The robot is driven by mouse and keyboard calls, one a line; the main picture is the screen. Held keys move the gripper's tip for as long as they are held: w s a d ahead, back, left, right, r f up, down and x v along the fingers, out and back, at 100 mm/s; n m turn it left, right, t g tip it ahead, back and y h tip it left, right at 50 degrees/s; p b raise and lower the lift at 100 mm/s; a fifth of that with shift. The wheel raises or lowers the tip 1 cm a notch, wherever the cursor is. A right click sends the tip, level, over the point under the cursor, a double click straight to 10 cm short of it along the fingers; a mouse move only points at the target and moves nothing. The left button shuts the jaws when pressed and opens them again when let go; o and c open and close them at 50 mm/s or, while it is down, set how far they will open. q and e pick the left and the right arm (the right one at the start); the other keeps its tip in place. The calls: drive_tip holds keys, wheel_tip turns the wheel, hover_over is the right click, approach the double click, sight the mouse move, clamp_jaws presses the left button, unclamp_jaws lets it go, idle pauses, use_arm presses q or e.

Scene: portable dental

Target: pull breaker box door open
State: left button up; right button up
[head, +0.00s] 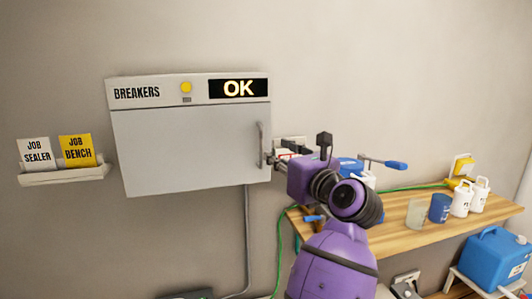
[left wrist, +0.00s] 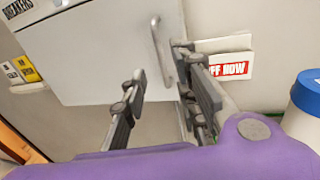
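The breaker box (head: 150,92) hangs on the wall, labelled BREAKERS, with a yellow round lamp and a lit OK display (head: 238,88). Its plain grey door (head: 185,150) looks shut. The door's vertical bar handle (head: 261,143) is near the right edge. My left gripper (head: 272,158) is at the handle's lower end in the head view, its fingers partly hidden by the purple wrist. In the left wrist view the fingers (left wrist: 160,62) are spread apart, and the handle (left wrist: 162,50) shows between their tips. I cannot tell whether they touch it. My right gripper is not in view.
A small wall shelf (head: 65,175) with two JOB cards is left of the box. A wooden bench (head: 395,213) with mugs (head: 440,208) and bottles stands at the right, and a blue container (head: 495,258) is below it. The wall in front of the door's left side is clear.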

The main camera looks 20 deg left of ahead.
sight(262, 146)
use_arm(q)
drive_tip(key=p+x, duration=0.1)
drive_tip(key=x, duration=0.6)
drive_tip(key=shift+w+a, duration=0.25)
clamp_jaws()
